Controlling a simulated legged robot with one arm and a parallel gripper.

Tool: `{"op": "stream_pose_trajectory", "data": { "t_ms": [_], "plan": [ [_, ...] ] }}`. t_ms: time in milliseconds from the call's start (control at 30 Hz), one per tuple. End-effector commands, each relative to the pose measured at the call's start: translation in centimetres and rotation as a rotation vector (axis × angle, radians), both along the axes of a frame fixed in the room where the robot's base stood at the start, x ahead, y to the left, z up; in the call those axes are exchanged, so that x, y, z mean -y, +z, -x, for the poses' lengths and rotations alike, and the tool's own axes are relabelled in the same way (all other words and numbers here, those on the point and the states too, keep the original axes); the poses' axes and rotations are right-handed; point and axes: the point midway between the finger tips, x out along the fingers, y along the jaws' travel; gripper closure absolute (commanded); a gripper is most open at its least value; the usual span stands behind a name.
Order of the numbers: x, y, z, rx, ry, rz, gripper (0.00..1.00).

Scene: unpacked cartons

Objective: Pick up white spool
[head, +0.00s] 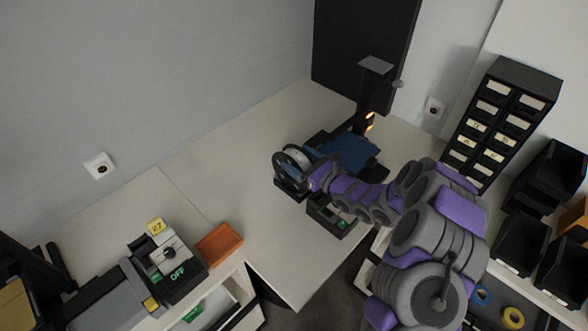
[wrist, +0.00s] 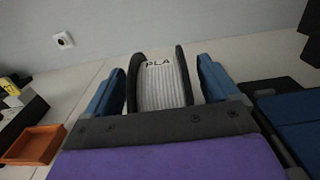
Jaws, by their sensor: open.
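The white spool (wrist: 161,87) has dark side flanges and the letters "PLA" on its white middle. In the wrist view it lies between the two blue fingers of my gripper (wrist: 158,88), with a narrow gap visible on each side. The fingers are open. In the head view the spool (head: 299,158) stands upright on the white table beside a black machine with a blue plate. My gripper (head: 308,172) is at the spool there, and my purple and grey arm hides part of it.
The black machine with its blue plate (head: 352,152) stands close to the right of the spool. A small black box (head: 330,216) is in front. An orange tray (head: 219,244) lies further left. Black drawers (head: 503,118) stand at right. The table left of the spool is clear.

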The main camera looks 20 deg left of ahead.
Motion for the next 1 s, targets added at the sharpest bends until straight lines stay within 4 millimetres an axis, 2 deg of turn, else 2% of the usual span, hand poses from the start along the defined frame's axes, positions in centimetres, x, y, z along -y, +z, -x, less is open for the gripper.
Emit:
{"op": "stream_pose_trajectory", "data": {
  "t_ms": [67, 933, 1000],
  "plan": [
    [0.05, 0.01, 0.00, 0.000, 0.000, 0.000, 0.17],
    [-0.14, -0.12, 0.00, -0.001, 0.001, 0.002, 1.00],
    [-0.14, -0.12, 0.00, -0.001, 0.001, 0.002, 1.00]
  ]
}}
